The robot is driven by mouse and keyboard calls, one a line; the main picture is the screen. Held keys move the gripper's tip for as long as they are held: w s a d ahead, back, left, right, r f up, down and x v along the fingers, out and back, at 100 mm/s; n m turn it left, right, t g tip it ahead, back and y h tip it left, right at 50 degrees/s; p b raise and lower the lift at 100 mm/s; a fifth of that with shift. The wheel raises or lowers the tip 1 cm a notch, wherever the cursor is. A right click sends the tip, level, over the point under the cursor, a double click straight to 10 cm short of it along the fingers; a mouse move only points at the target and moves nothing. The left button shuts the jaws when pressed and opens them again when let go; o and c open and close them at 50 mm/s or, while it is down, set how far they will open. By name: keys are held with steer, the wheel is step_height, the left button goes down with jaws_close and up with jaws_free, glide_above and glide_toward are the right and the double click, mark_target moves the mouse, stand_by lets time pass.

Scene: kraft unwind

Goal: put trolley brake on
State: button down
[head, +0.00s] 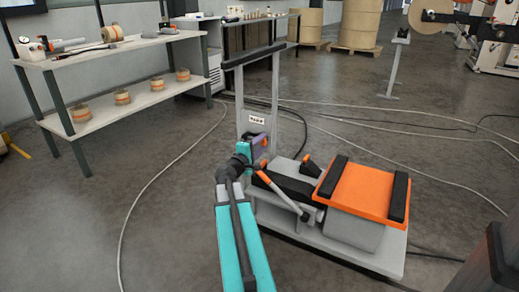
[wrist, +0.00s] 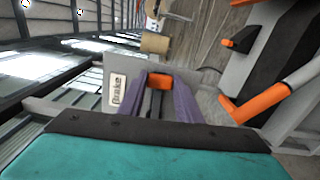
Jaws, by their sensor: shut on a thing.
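The grey trolley (head: 385,257) stands on the floor, with an upright push frame (head: 275,92) at its far left side. A white label (head: 257,119) is on the frame's panel; in the wrist view the label (wrist: 117,90) reads "Brake". My gripper (head: 262,143) is at the panel just below the label. In the wrist view my gripper's purple fingers (wrist: 159,84) are shut on the small orange brake handle (wrist: 160,79). The fingers hide part of the handle and its mount.
The trolley carries an orange platform (head: 357,190) with black bars and a long orange-gripped lever (head: 272,184). A shelf table (head: 115,51) with tape rolls stands at left. Cables (head: 148,187) lie across the floor. Large kraft rolls (head: 361,24) stand at the back.

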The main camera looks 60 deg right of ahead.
steer(key=shift+f+m+b, duration=0.4)
steer(key=shift+f+b, duration=0.05)
steer(key=shift+b, duration=0.25)
steer(key=c, duration=1.3)
jaws_free()
steer(key=shift+a, duration=0.1)
steer(key=shift+a, duration=0.2)
steer(key=a+p, duration=0.2)
steer(key=a, duration=0.1)
steer(key=a+p, duration=0.2)
steer(key=a, duration=0.2)
steer(key=a+p, duration=0.2)
steer(key=a, duration=0.1)
steer(key=shift+s+a+r+p, duration=0.1)
steer(key=shift+s+a+p, duration=0.25)
steer(key=shift+p, duration=0.05)
